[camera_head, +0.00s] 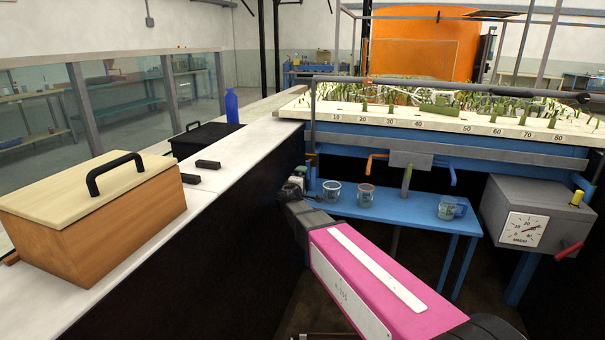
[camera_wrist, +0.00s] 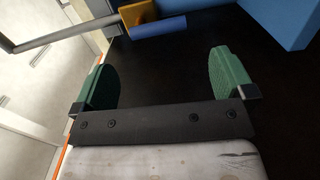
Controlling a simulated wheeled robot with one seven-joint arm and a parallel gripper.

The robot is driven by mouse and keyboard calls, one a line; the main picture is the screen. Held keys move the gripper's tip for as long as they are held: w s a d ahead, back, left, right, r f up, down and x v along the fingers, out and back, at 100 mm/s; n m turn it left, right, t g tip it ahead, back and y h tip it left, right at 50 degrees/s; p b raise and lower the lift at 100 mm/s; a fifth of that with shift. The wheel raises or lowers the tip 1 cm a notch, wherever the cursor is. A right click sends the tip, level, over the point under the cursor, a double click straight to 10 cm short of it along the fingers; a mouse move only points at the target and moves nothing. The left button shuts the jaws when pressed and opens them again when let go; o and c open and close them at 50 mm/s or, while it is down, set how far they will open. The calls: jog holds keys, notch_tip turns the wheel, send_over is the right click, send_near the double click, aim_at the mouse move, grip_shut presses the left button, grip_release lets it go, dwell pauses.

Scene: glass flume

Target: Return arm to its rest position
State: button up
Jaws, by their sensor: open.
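My gripper (camera_head: 293,187) is at the end of my pink arm, in the middle of the head view. It hangs beside the white counter's edge, left of the blue shelf. In the wrist view my gripper (camera_wrist: 162,68) shows two green fingers spread wide apart. Nothing is between them; a dark surface lies behind. My arm is stretched out from the lower right, low in front of the flume.
The white counter (camera_head: 233,148) carries a wooden box (camera_head: 100,215), a black case (camera_head: 205,137) and a blue bottle (camera_head: 231,106). Cups stand on the blue shelf (camera_head: 405,213). A grey gauge box (camera_head: 537,220) is right. Planted flume bed (camera_head: 345,117) lies behind.

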jog(key=s+d+f+m+g+h, duration=0.1)
jog(key=s+d+f+m+g, duration=0.45)
jog(key=d, duration=0.45)
jog(key=s+d+f+m+g+h, duration=0.1)
jog(key=s+d+f+m+g, duration=0.35)
jog(key=s+d+f, duration=0.4)
jog(key=s+d+f+m+g+y, duration=0.1)
jog(key=s+f+m+g+y, duration=0.1)
jog(key=s, duration=0.5)
jog(key=s+d+f+m+g+y, duration=0.2)
jog(key=s+f+g+y, duration=0.2)
jog(key=s, duration=0.4)
jog(key=shift+s+d+f+g+y, duration=0.2)
jog(key=shift+s+g+y, duration=0.05)
jog(key=shift+g+y, duration=0.3)
